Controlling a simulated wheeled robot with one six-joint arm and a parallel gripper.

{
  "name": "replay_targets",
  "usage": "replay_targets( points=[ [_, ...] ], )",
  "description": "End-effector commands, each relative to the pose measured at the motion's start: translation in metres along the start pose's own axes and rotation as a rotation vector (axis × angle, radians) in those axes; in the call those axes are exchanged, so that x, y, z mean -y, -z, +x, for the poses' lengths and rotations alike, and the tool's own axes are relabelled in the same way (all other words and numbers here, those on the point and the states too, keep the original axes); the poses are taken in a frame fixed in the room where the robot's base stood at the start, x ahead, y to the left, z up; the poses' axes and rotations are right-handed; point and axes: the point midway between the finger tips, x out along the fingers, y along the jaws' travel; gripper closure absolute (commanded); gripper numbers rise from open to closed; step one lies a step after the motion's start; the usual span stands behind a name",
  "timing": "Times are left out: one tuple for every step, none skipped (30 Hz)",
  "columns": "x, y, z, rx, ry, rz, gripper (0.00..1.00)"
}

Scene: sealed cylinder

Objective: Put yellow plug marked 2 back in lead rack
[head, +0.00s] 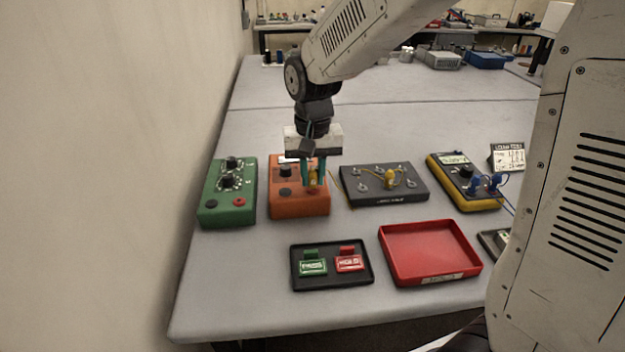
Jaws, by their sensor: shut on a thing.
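My gripper (314,183) points down over the front of an orange box (283,208). It is shut on a yellow plug (314,176), mostly hidden between the fingers. The number on this plug cannot be read. I cannot tell whether its tip sits in a socket of the orange box or is just above it. The dark lead rack (362,197) is to the right of the gripper. A thin yellow lead (341,184) runs between the gripper and the rack.
A green box (228,200) with knobs is on the left. A yellow meter (464,186) with blue plugs (486,182) is on the right. In front lie a black tray (332,283) with green and red tags and an empty red tray (428,252).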

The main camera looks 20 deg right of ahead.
Motion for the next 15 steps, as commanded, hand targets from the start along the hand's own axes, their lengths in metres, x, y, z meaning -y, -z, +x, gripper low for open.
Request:
replay_targets(
  points=[
    [0.000, 0.000, -0.002, -0.001, 0.000, 0.000, 1.00],
    [0.000, 0.000, -0.004, -0.001, 0.000, 0.000, 1.00],
    [0.000, 0.000, -0.005, 0.000, 0.000, 0.000, 1.00],
    [0.000, 0.000, -0.006, 0.000, 0.000, 0.000, 1.00],
    [0.000, 0.000, -0.007, 0.000, 0.000, 0.000, 1.00],
    [0.000, 0.000, -0.009, 0.000, 0.000, 0.000, 1.00],
    [0.000, 0.000, -0.010, 0.000, 0.000, 0.000, 1.00],
    [0.000, 0.000, -0.012, 0.000, 0.000, 0.000, 1.00],
    [0.000, 0.000, -0.013, -0.001, 0.000, 0.000, 1.00],
    [0.000, 0.000, -0.015, -0.001, 0.000, 0.000, 1.00],
    [0.000, 0.000, -0.016, -0.001, 0.000, 0.000, 1.00],
    [0.000, 0.000, -0.017, -0.001, 0.000, 0.000, 1.00],
    [0.000, 0.000, -0.018, 0.000, 0.000, 0.000, 1.00],
    [0.000, 0.000, -0.020, 0.000, 0.000, 0.000, 1.00],
    [0.000, 0.000, -0.021, 0.000, 0.000, 0.000, 1.00]
  ],
)
